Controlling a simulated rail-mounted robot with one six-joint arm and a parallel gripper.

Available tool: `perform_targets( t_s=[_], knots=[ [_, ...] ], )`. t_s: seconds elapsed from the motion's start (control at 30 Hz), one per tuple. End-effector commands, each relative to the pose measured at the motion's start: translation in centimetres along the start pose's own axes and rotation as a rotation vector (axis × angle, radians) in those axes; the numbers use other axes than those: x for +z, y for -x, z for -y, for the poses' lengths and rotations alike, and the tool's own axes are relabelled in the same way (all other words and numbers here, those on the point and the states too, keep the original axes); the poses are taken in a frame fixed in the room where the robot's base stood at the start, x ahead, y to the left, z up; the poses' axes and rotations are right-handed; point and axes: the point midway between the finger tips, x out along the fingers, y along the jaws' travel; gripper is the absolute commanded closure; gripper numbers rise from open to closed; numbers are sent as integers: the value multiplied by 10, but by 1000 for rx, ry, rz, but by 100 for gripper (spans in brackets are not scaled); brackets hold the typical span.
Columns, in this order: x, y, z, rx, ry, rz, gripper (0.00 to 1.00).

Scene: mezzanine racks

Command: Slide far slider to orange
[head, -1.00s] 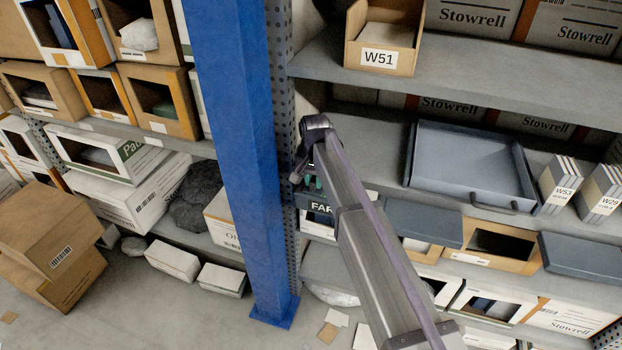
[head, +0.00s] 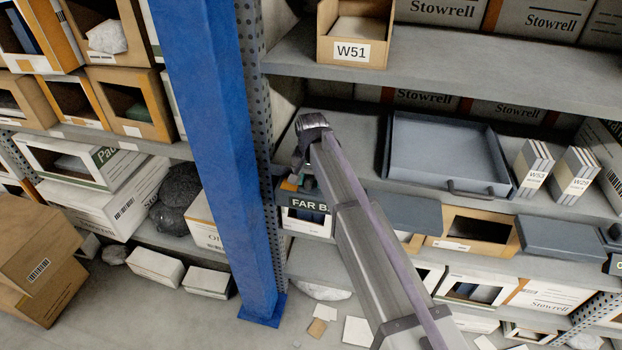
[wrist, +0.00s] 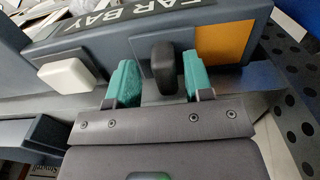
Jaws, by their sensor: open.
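The far slider's housing is a dark box labelled FAR BAY, on the shelf edge beside the blue post; its label (head: 307,204) is partly hidden by my arm in the head view. In the wrist view, the box (wrist: 105,48) carries a black slider knob (wrist: 160,66), with an orange patch (wrist: 222,45) to its right and a white block (wrist: 72,76) to its left. My gripper (wrist: 159,80) is open, its green fingertips on either side of the knob. The right fingertip is nearer the knob; a gap shows on the left. Contact cannot be told.
A blue post (head: 218,150) stands just left of the box. A grey tray (head: 448,184) and W53 binders (head: 534,168) stand on the shelf to the right. A W51 bin (head: 352,52) sits on the shelf above. A perforated metal upright (wrist: 295,95) is close at the wrist view's right.

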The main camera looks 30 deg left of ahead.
Motion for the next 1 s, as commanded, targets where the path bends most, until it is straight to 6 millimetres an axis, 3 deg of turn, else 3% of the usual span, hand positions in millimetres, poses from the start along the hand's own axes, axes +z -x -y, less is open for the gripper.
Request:
perform_targets(
  t_s=[0.17, 0.6, 1.0],
  knots=[
    [0, 11, 0, -1, 0, 0, 53],
    [0, 106, -1, 0, -1, 0, 53],
    [0, 108, -1, 0, -1, 0, 53]
  ],
)
